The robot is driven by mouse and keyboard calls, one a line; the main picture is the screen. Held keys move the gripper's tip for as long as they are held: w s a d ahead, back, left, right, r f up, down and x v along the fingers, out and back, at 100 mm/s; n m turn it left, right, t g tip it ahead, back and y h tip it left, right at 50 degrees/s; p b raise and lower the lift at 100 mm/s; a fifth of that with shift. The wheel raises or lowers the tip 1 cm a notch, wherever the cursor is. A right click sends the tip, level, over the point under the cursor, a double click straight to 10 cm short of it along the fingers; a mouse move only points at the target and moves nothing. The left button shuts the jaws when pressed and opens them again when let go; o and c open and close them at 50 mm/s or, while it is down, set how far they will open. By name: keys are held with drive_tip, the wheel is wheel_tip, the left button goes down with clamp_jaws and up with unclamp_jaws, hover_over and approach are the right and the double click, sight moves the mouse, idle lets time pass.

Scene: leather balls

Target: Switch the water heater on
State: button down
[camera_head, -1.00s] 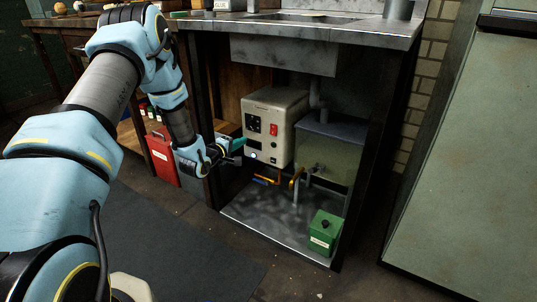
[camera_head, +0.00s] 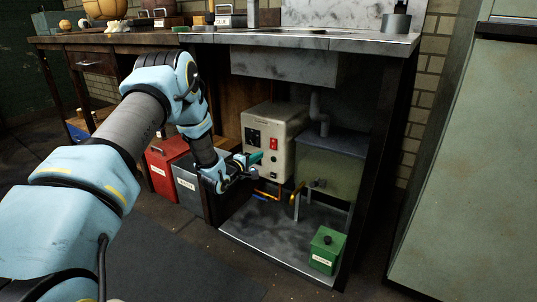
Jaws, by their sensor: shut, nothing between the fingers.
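The water heater looks to be the cream box (camera_head: 284,158) under the counter, with its front panel facing me. A red switch (camera_head: 273,144) sits on the right part of that panel, and its position is too small to read. Black fittings (camera_head: 253,136) are on the panel's left side.
A tank (camera_head: 333,165) stands right of the heater, with pipes and a valve between them. A green box (camera_head: 325,250) is on the cabinet floor. Red (camera_head: 165,165) and grey (camera_head: 188,185) boxes stand left of the cabinet. The sink counter (camera_head: 340,42) is overhead.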

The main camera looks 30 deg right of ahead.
sight(273, 148)
drive_tip(key=b+x, duration=0.2)
drive_tip(key=x, duration=0.5)
drive_tip(key=shift+w+d, duration=0.2)
drive_tip(key=shift+d, duration=0.1)
drive_tip(key=shift+f, duration=0.1)
drive_tip(key=shift+d+f+b, duration=0.1)
drive_tip(key=shift+f+b, duration=0.1)
drive_tip(key=shift+b, duration=0.3)
drive_tip(key=shift+r, duration=0.15)
